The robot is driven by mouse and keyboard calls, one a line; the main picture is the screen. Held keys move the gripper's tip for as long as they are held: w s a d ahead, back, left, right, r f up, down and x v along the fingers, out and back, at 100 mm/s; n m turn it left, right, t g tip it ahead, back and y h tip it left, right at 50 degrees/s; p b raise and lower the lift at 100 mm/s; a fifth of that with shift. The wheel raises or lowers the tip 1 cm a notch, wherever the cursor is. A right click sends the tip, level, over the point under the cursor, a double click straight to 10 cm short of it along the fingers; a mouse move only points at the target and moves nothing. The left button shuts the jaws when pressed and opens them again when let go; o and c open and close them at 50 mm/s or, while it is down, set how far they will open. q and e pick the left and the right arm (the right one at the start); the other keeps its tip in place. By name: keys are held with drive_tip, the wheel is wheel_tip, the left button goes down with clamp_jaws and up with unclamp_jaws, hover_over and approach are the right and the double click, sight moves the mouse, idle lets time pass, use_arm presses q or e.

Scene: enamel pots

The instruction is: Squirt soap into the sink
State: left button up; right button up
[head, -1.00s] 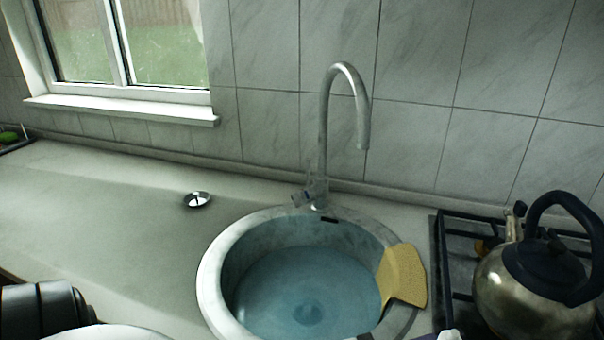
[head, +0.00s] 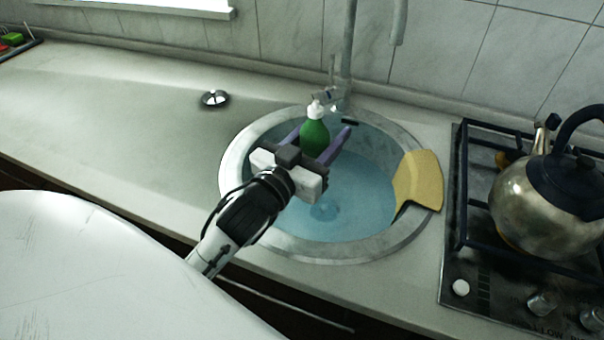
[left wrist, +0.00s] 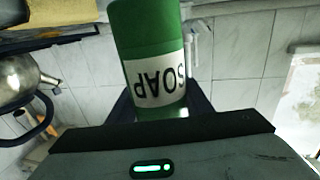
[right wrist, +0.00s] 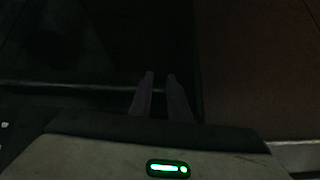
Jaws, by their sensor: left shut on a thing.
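The soap bottle (head: 314,137) is green with a white pump top and stands upright in my left gripper (head: 325,146). The gripper's purple fingers are shut around it, over the left part of the round sink (head: 237,190). In the left wrist view the bottle (left wrist: 135,35) is close up, its white SOAP label appearing upside down; the pump is out of that view. The sink holds bluish water. My right gripper (right wrist: 160,75) shows only in the dark right wrist view, its fingers close together with nothing seen between them.
A yellow cloth or sponge (head: 418,181) lies over the sink's right rim. The tap (head: 347,60) rises behind the sink. A kettle (head: 540,205) stands on the hob at right. A small metal piece (head: 214,99) lies on the counter, which is mostly clear at left.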

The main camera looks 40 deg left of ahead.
use_arm(q)
drive_tip(key=a+n+y, duration=0.1)
drive_tip(key=a+y, duration=0.1)
drive_tip(key=a, duration=0.3)
drive_tip(key=w+a+f+n+y, duration=0.1)
drive_tip(key=a+n+y, duration=0.1)
drive_tip(key=a, duration=0.3)
drive_tip(key=shift+w+a+g+y, duration=0.25)
drive_tip(key=shift+a+g+y, duration=0.15)
drive_tip(key=shift+y, duration=0.1)
use_arm(e)
drive_tip(key=shift+r, duration=0.15)
use_arm(q)
drive_tip(key=shift+d+f, duration=0.1)
